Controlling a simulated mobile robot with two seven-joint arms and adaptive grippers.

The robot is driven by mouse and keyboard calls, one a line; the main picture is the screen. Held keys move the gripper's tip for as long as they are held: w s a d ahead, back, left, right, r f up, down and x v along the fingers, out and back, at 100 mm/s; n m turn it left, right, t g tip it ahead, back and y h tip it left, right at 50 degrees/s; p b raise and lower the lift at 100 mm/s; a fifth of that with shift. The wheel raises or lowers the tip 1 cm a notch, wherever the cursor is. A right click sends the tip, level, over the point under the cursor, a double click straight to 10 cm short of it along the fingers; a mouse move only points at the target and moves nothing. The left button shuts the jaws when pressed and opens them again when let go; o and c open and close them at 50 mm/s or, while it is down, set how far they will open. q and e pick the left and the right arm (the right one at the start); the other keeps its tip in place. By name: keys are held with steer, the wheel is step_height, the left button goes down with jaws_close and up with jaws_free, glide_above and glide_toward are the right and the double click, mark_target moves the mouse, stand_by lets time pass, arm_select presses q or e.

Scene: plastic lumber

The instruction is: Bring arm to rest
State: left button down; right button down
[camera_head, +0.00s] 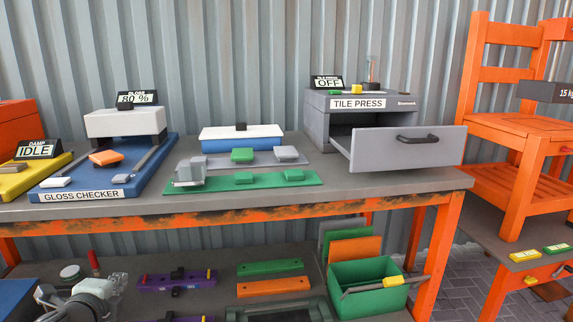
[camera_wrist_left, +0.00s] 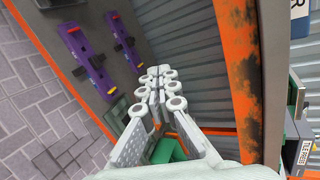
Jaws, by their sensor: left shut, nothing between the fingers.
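My left gripper (camera_head: 112,286) is light grey and shows at the lower left of the head view, in front of the lower shelf of the workbench. In the left wrist view, its two fingers (camera_wrist_left: 160,80) are together with nothing between them. Part of its arm is cut off by the bottom edge of the head view. Purple bars (camera_head: 178,280) lie on the lower shelf to the right of the gripper, and they also show in the left wrist view (camera_wrist_left: 90,62). My right gripper is in neither view.
The bench top (camera_head: 345,188) carries a gloss checker (camera_head: 75,194), green and grey strips, and a tile press (camera_head: 320,108) with its drawer (camera_head: 440,148) pulled out. An orange bench leg (camera_head: 440,255) and a green bin (camera_head: 365,275) stand to the right.

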arm_select(q)
steer(key=s+d+f+n+g, duration=0.3)
steer(key=s+d+f+n, duration=0.1)
steer(key=s+f, duration=0.4)
steer(key=s+d+f+n+g+h, duration=0.1)
steer(key=s+d+f+n+g, duration=0.2)
steer(key=s+f+n, duration=0.3)
steer(key=s+d+f+n+g+h, duration=0.1)
steer(key=s+d+f+n+g, duration=0.2)
steer(key=s+f, duration=0.8)
step_height(320, 180, down, 3)
steer(key=shift+d+n+g, duration=0.3)
steer(key=shift+d+n, duration=0.8)
steer(key=shift+n, duration=0.1)
steer(key=shift+w, duration=0.1)
